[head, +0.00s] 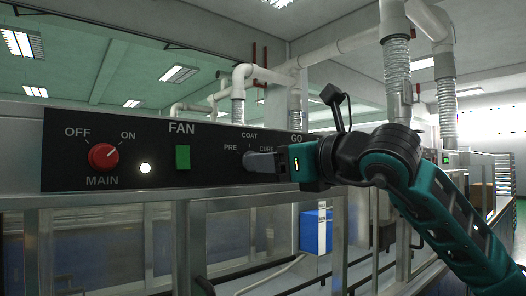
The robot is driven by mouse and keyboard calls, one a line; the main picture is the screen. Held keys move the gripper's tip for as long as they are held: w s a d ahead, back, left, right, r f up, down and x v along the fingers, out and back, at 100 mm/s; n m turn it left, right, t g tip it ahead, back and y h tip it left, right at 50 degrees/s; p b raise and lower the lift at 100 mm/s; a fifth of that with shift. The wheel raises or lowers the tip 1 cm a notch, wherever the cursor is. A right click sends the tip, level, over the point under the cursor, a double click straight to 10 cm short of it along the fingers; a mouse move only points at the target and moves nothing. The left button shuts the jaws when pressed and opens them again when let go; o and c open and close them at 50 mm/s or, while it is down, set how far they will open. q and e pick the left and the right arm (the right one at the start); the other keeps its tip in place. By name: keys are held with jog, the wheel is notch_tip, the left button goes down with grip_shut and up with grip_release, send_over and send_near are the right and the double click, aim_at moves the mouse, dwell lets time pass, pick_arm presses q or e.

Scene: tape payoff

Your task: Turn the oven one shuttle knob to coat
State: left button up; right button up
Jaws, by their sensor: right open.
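The shuttle knob (249,158) is a grey knob on the black control panel, with the labels PRE at its left, COAT above it and CURE at its right. My right gripper (265,161) reaches in from the right, its grey fingers at the knob and covering its right part. Its jaws are open; whether they touch the knob cannot be told. The knob's pointer is hidden or too small to read.
On the same panel (75,180) are a red MAIN knob (103,156) pointing towards ON, a lit white lamp (145,168) and a green FAN switch (183,158). The control under GO is hidden by my right gripper. A metal frame and glass stand below; a blue-and-white box (316,232) is behind.

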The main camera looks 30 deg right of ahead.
pick_arm(q)
jog(key=shift+a+r, duration=0.1)
jog(key=shift+r, duration=0.05)
pick_arm(e)
jog(key=shift+w+a, duration=0.2)
jog(key=shift+w, duration=1.15)
jog(key=shift+c, duration=0.3)
jog(key=c, duration=1)
pick_arm(q)
jog(key=shift+f, duration=0.25)
jog(key=d+f+b, duration=0.1)
jog(key=b, duration=0.2)
jog(key=w+d+f+b, duration=0.1)
jog(key=b, duration=0.2)
jog(key=shift+f, duration=0.4)
pick_arm(e)
jog(key=m, duration=1.2)
jog(key=shift+f+t+h, duration=0.1)
jog(key=shift+t+h, duration=0.2)
pick_arm(q)
jog(key=shift+s+f, duration=0.1)
